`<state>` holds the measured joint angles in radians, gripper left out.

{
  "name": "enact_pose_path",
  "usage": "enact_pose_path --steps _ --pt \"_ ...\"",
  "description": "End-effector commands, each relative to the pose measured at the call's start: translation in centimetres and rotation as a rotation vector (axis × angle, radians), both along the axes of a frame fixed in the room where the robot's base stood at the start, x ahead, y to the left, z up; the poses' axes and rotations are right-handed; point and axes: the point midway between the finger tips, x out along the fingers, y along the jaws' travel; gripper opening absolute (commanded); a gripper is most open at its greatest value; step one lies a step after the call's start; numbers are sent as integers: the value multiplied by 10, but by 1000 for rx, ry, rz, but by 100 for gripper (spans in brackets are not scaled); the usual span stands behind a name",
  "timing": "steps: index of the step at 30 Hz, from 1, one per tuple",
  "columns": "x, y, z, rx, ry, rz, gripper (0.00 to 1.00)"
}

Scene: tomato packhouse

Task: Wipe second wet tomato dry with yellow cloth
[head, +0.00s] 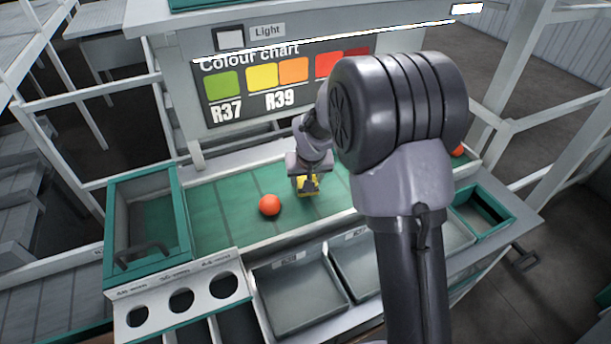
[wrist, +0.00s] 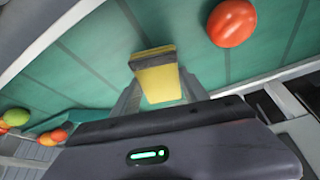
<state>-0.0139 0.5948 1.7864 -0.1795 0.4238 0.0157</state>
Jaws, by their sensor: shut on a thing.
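My gripper (head: 307,188) is shut on the yellow cloth (head: 311,181), low over the green belt. In the wrist view the cloth (wrist: 160,83) is a folded yellow pad with a dark grey far edge, between the two fingers. A red-orange tomato (head: 269,205) lies on the belt a little left of my gripper in the head view, apart from the cloth. The wrist view shows this tomato (wrist: 232,22) at the upper right. I cannot tell whether its skin is wet. Another tomato (head: 458,151) shows at the right, partly hidden behind my arm.
A green-rimmed bin (head: 147,181) stands at the belt's left end. Grey trays (head: 298,296) line the front, beside a panel with round holes (head: 181,300). The colour chart (head: 288,80) stands behind. Several tomatoes (wrist: 15,117) show at the wrist view's left. The belt's left part is clear.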

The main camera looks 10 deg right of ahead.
Motion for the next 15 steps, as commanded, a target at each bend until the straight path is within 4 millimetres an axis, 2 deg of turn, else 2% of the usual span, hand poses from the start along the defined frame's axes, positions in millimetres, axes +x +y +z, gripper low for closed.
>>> enact_pose_path --steps 7,15 --pt "1 0 0 0 0 0 20" --pt "19 -1 1 0 0 0 20"
